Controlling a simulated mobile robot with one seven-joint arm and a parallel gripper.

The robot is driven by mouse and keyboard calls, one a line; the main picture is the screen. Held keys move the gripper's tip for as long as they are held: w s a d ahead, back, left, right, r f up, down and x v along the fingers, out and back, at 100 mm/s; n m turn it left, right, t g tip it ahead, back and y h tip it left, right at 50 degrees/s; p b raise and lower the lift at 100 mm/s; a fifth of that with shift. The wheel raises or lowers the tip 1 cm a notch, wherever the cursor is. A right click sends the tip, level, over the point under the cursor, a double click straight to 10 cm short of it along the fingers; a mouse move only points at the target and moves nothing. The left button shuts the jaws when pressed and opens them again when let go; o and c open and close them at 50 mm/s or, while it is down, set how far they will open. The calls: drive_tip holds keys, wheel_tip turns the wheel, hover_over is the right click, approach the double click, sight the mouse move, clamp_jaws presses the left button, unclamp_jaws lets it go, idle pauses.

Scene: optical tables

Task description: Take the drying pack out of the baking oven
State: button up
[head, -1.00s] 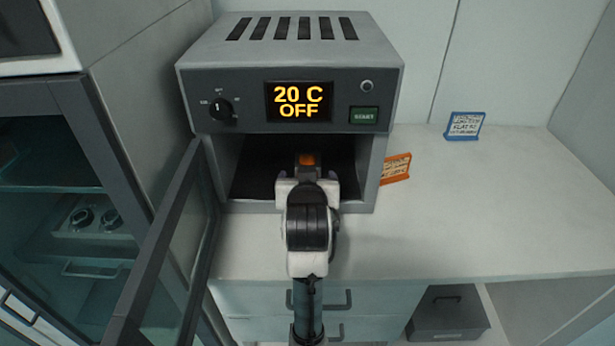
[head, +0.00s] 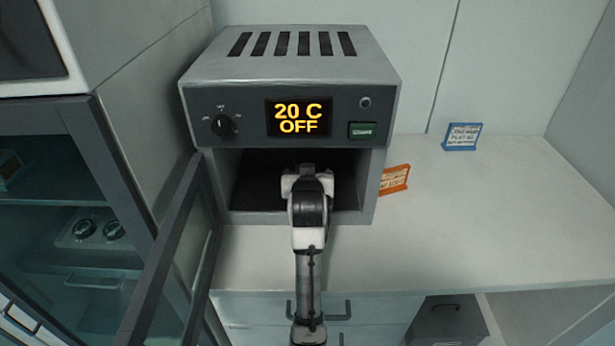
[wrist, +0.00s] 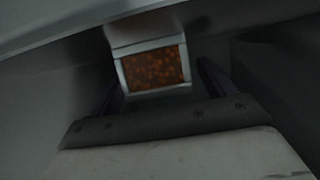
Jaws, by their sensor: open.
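The baking oven (head: 290,75) stands on the bench with its glass door (head: 170,250) swung open to the left. Its display reads 20 C OFF. My gripper (head: 308,170) reaches into the oven's dark chamber. In the wrist view the drying pack (wrist: 153,70), a pale-framed block with an orange-brown beaded window, lies ahead inside the chamber. My gripper's two dark fingers (wrist: 158,88) are open, one on each side of the pack's near part. I cannot tell whether they touch it. In the head view my arm hides the pack.
An orange card (head: 395,179) stands just right of the oven opening and a blue card (head: 462,137) farther right. The bench top (head: 490,220) to the right is otherwise clear. A glass-fronted cabinet (head: 70,220) stands close on the left.

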drive_tip(key=c, duration=1.1)
drive_tip(key=shift+r, duration=0.15)
drive_tip(key=shift+c, duration=0.2)
